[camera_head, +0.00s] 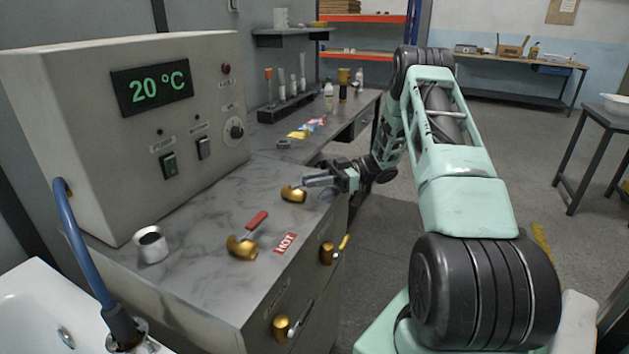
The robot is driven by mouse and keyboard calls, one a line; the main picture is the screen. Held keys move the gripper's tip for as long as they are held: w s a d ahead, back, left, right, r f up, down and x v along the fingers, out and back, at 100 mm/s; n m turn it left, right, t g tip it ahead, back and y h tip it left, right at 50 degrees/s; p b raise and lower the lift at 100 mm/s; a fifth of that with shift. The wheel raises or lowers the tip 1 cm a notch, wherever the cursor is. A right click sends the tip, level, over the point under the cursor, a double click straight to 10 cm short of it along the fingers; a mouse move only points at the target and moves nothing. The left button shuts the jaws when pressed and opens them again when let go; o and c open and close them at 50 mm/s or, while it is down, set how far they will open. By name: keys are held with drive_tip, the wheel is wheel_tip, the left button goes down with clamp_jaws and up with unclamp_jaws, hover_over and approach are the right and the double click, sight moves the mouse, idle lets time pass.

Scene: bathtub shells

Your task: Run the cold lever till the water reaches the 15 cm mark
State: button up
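A brass valve (294,193) sits on the grey marble counter beside my gripper. Its handle is hidden or too small to make out, and no COLD label shows. My gripper (312,181) points left, with its fingers just above and right of this valve. I cannot tell whether they touch it or how wide they are apart. Nearer, a second brass valve (241,247) has a red lever (257,219) and a red HOT label (286,243). The white tub (35,300) is at the lower left, only partly in view. No water or depth mark can be made out in it.
A control box (205,75) stands on the counter and its display (152,88) reads 20 °C. A blue hose (82,245) runs into a fitting at the tub. A metal cup (151,245) stands nearby. Two brass taps (327,252) (281,327) are on the counter's front.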

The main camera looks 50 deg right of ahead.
drive_tip(key=o, duration=0.4)
drive_tip(key=shift+c, duration=0.2)
drive_tip(key=b+v, duration=0.3)
drive_tip(key=v, duration=1.4)
drive_tip(key=shift+s+d, duration=0.2)
